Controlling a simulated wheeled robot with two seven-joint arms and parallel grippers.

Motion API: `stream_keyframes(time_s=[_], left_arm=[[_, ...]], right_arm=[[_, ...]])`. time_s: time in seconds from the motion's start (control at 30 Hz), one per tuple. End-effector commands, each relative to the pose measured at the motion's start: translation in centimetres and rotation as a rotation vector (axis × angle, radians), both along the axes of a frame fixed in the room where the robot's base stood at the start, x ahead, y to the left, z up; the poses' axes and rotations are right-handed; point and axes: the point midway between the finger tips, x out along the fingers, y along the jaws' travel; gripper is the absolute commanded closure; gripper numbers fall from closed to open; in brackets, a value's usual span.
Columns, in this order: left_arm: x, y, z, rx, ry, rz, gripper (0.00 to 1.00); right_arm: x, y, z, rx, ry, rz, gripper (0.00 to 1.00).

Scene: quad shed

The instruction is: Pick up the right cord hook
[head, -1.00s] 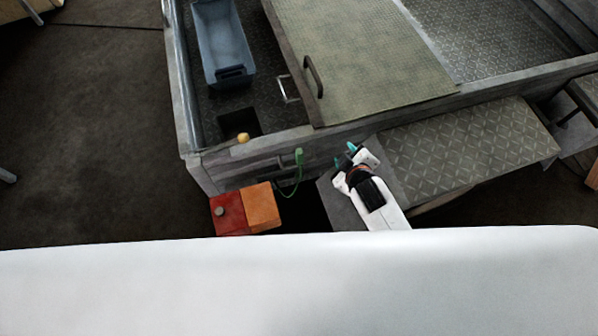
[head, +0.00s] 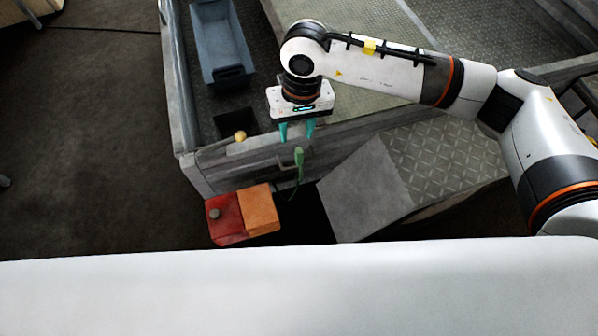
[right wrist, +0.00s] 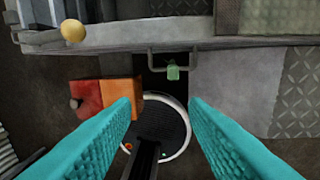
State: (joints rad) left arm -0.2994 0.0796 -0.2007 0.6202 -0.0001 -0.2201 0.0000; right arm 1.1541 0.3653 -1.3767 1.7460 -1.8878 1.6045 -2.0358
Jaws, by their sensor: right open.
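A green hook-like piece (head: 299,163), seemingly the cord hook, hangs at the front wall of the bench, with a thin dark cord below it. It also shows in the right wrist view (right wrist: 173,73), just below a metal bar handle (right wrist: 151,60). My right gripper (head: 297,136) has teal fingers, is open and empty, and is above the hook in the head view. In the wrist view the hook lies beyond the fingertips, roughly between them and apart from both. My left gripper is in neither view.
A red box (head: 226,219) and an orange box (head: 258,209) stand below the bench front. A yellow knob (head: 240,136) sits on the bench edge. A blue bin (head: 221,45) lies behind. A grey diamond-plate step (head: 440,160) lies to the right.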

Motion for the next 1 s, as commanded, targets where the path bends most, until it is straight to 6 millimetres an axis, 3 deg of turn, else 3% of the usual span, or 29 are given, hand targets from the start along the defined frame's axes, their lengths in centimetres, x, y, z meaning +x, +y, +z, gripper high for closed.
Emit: stream_keyframes(time_s=[0.07,0.17,0.4,0.67,1.0], left_arm=[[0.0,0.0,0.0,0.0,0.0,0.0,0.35],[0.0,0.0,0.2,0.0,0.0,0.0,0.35],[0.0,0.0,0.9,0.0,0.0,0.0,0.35],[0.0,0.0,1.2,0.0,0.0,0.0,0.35],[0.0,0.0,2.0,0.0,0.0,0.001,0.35]], right_arm=[[0.8,-1.3,0.0,-0.065,-0.038,0.031,0.59],[1.0,-1.7,-1.1,-0.087,-0.044,0.042,0.59],[1.0,-1.5,-5.2,-0.082,-0.041,0.04,0.59],[1.2,-1.2,-7.2,-0.079,-0.042,0.04,0.59],[2.0,-0.5,-11.5,-0.078,-0.042,0.039,0.59]])
